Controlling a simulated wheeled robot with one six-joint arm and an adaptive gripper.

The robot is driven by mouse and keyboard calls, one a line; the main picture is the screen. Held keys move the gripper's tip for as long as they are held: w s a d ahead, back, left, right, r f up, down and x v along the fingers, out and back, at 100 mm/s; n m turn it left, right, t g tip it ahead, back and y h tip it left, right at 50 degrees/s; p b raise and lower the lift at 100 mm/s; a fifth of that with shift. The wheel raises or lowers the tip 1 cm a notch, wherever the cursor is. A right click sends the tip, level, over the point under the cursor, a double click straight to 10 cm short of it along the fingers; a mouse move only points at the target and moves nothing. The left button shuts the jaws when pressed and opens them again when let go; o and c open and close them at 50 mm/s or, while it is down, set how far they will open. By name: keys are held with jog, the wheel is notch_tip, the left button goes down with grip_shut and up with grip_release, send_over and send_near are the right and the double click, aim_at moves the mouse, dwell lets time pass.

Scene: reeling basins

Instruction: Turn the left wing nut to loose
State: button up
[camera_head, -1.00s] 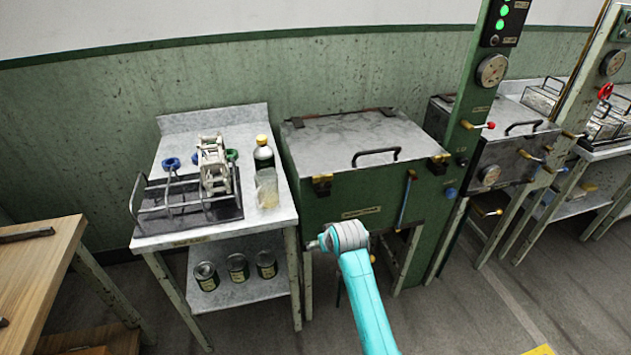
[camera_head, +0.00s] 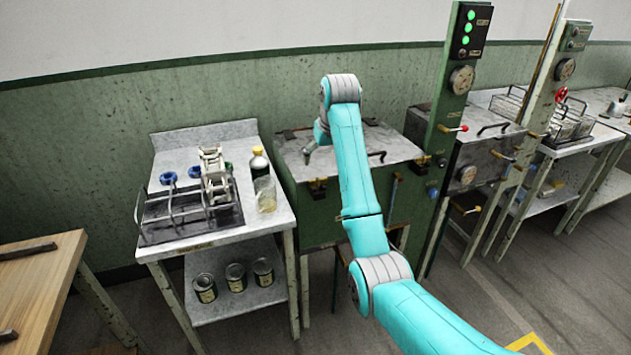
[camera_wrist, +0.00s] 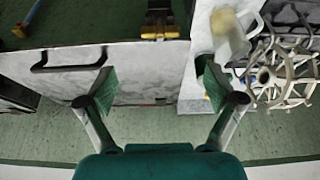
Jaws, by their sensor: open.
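The left wing nut (camera_head: 317,184) is a brass-coloured fitting at the front edge of the green basin's grey lid (camera_head: 295,150), near its left end. It also shows at the top middle of the wrist view (camera_wrist: 160,24). A similar right wing nut (camera_head: 421,162) sits farther right on that edge. My gripper (camera_head: 308,154) is above the lid's left part, behind the left wing nut in the picture. In the wrist view my gripper (camera_wrist: 160,88) has its two green-padded fingers wide apart, with nothing between them. The wing nut lies beyond the fingertips, not touched.
A black lid handle (camera_wrist: 70,66) stands up beside one finger in the wrist view. The left table (camera_head: 215,237) holds a bottle (camera_head: 262,180), a glass jar, a pale reel and a wire rack. A green post (camera_head: 445,110) stands right of the basin.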

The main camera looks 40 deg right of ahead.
aim_at(318, 178)
jog(key=x, duration=1)
jog(key=shift+w+f, duration=0.2)
jog(key=shift+f, duration=0.1)
jog(key=shift+c, duration=0.3)
jog(key=c, duration=1.1)
